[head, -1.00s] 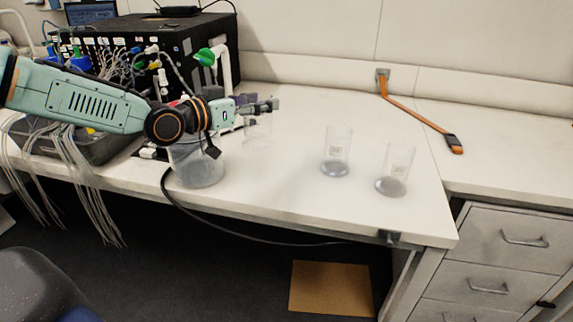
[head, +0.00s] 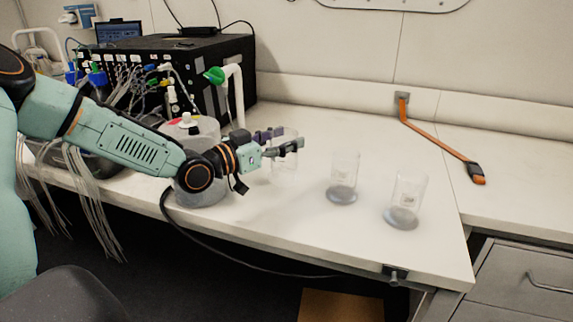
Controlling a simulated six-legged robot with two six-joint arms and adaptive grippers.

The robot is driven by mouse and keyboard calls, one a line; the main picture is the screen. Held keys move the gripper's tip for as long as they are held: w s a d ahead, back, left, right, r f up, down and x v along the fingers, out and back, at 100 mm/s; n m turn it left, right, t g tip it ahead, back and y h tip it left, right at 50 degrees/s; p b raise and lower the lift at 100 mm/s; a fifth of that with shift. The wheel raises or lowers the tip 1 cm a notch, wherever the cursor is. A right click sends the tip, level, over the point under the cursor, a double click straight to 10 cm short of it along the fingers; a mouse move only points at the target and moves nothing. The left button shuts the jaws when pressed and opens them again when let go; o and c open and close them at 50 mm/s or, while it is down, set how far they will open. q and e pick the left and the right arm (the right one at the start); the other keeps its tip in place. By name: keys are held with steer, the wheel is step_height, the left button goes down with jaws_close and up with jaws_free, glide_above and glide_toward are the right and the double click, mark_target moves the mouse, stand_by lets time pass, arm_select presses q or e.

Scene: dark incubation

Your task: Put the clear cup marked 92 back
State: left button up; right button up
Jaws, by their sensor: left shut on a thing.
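My left gripper (head: 283,141) reaches in from the left over the white bench and is shut on a clear cup (head: 285,160). The fingers cross the cup's upper part. The cup looks upright; I cannot tell whether its base touches the bench. Two more clear cups stand upright to its right: one nearer the gripper (head: 343,179) and one farther right and closer to the front edge (head: 406,203). Both have a small pale label and a grey base. No number on any cup is readable. My right gripper is not in view.
A grey-clear jar (head: 201,190) stands behind and below my left forearm. A black instrument box (head: 170,75) with tubes is at the back left. The white bench top (head: 300,225) is clear in front of the cups.

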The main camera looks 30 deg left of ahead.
mark_target(284, 156)
arm_select(q)
steer(key=shift+a+f, duration=0.25)
steer(key=shift+f, duration=0.2)
steer(key=f, duration=0.1)
steer(key=f+b, duration=0.1)
steer(key=f, duration=0.1)
steer(key=shift+w+d+f, duration=0.25)
steer(key=shift+w, duration=0.15)
steer(key=shift+d+f+b, duration=0.15)
steer(key=shift+b, duration=0.2)
steer(key=shift+s+a, duration=0.2)
steer(key=shift+a, duration=0.15)
steer(key=shift+w+f, duration=0.1)
steer(key=o, duration=1.1)
steer(key=shift+d, duration=0.3)
steer(key=shift+o, duration=0.4)
steer(key=shift+a, duration=0.2)
